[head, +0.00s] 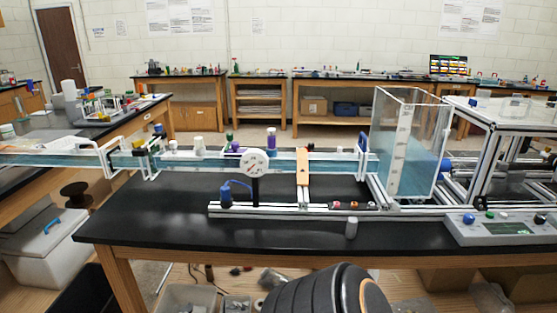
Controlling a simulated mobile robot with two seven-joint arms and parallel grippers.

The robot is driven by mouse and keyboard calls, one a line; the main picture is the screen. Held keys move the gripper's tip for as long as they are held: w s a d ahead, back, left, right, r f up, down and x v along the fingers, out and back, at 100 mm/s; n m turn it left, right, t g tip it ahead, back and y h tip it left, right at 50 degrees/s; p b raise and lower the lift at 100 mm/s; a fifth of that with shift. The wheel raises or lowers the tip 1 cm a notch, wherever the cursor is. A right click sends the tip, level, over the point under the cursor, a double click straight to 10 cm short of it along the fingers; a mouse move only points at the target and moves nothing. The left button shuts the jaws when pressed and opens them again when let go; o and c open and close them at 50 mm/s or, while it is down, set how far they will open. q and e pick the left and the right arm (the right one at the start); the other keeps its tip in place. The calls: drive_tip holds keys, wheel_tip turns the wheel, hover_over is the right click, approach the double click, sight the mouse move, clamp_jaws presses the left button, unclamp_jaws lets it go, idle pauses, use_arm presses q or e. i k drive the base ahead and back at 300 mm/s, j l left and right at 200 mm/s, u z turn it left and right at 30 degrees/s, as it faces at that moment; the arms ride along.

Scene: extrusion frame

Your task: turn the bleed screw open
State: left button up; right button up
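A long clear water channel (310,163) runs along the black bench to a clear water tank (408,150). Small fittings stand on the channel: a green and purple one (233,145), a purple one (271,138) and white caps (199,146). A round white gauge (257,162) stands on a black post in front of the channel. A blue fitting (225,194) with a blue tube sits at the left end of the aluminium rail. I cannot tell which small part is the bleed screw. Neither gripper is in view.
An orange upright (303,180) crosses the channel. A control box (504,227) with coloured knobs and a grey cylinder (351,228) stand near the bench's front edge. The black bench top (160,215) is clear at front left. Bins lie below.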

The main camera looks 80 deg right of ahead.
sight(173, 144)
drive_tip(key=z, duration=2.3)
drive_tip(key=j+u, duration=0.15)
drive_tip(key=j, duration=0.2)
drive_tip(key=i+j+u, duration=0.15)
drive_tip(key=j, duration=0.2)
drive_tip(key=j+u, duration=0.15)
drive_tip(key=j, duration=0.2)
drive_tip(key=i+j+u, duration=0.15)
drive_tip(key=j, duration=0.2)
